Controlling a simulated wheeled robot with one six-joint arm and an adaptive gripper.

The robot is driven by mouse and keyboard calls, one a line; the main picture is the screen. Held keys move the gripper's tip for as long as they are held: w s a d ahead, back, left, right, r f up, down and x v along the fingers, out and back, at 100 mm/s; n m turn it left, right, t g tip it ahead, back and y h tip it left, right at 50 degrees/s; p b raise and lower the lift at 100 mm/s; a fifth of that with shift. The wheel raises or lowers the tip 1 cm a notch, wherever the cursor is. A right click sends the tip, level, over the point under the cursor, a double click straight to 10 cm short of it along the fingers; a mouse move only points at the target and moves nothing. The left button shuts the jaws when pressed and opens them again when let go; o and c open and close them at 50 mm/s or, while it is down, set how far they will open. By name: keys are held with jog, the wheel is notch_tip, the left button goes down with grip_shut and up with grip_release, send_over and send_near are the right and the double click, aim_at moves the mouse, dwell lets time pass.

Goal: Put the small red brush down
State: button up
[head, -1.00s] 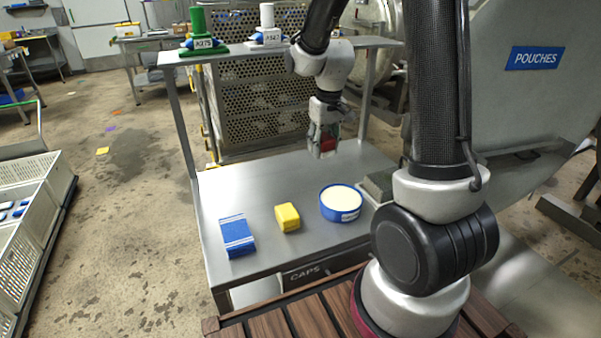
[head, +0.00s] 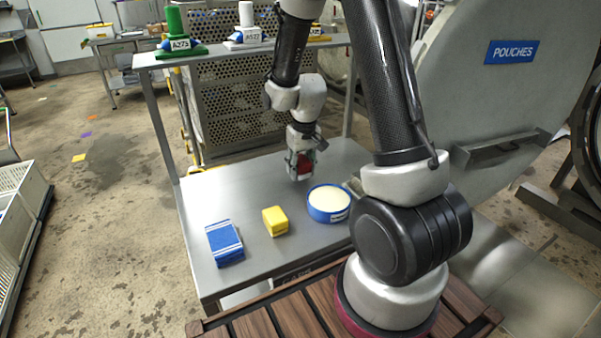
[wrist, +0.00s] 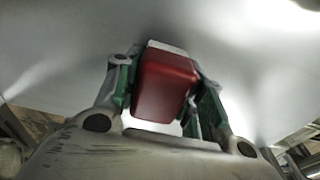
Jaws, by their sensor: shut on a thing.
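My gripper (head: 299,172) is shut on the small red brush (head: 304,167), over the back part of the steel table (head: 210,188). In the wrist view the red brush (wrist: 165,84) sits between the two green-edged fingers, with a pale strip along its far side. The grey tabletop fills the view beyond it. I cannot tell whether the brush touches the table; it looks close to the surface.
A blue tub with cream contents (head: 328,203), a yellow block (head: 275,221) and a blue-and-white pack (head: 225,243) stand nearer on the table. A shelf (head: 220,52) with green and white stands runs above its back edge. The table's left back is clear.

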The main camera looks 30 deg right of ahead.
jog(key=shift+f, duration=1)
jog(key=shift+s+f, duration=0.1)
jog(key=shift+f, duration=0.15)
jog(key=o, duration=1)
jog(key=shift+f, duration=0.1)
jog(key=shift+o, duration=0.2)
